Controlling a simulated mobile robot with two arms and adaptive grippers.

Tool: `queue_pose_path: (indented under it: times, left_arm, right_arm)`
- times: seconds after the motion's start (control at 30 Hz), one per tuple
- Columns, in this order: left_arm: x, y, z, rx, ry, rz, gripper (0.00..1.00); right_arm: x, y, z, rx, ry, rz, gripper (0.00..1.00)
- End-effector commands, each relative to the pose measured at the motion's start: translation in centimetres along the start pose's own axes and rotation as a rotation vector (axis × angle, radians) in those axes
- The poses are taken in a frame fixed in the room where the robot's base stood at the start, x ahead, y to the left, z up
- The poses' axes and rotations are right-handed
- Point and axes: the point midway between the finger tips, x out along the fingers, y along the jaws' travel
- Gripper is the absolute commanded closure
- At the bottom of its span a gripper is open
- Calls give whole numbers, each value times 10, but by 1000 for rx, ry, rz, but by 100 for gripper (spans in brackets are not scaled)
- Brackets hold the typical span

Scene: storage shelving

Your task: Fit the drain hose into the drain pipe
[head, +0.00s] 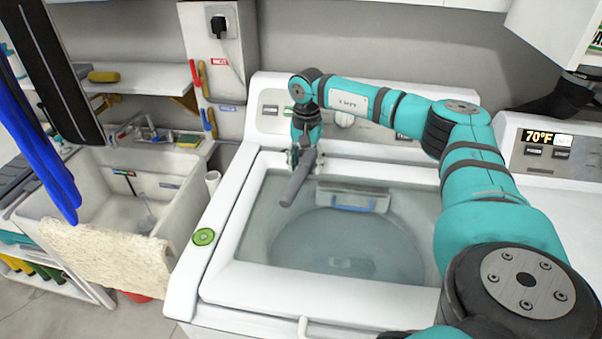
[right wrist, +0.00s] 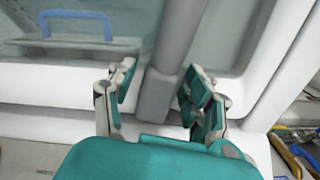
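The drain hose (head: 297,184) is a short grey tube, tilted, above the glass washer lid in the head view. My right gripper (head: 303,157) is at its upper end. My left gripper is not in view.
The washer (head: 190,262) has a glass lid (head: 345,245) with a blue-handled part beneath. Left is a sink (head: 180,205) with a beige cloth (head: 105,258) over its front. Blue hanging things (head: 40,150) are at far left. Another machine (head: 560,165) stands right.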

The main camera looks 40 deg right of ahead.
Motion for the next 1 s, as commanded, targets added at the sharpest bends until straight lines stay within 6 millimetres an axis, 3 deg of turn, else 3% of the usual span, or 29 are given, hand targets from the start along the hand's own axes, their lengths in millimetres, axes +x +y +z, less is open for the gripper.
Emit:
queue_pose_path:
  times: [0.03,0.37,0.73,1.0]
  left_arm:
    - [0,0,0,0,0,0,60]
    - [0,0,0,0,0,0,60]
    - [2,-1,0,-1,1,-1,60]
    - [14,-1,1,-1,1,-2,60]
  right_arm:
    - [0,0,0,0,0,0,57]
    - [0,0,0,0,0,0,99]
    - [-6,-1,0,0,1,-2,99]
    - [-36,-3,2,-3,1,-4,99]
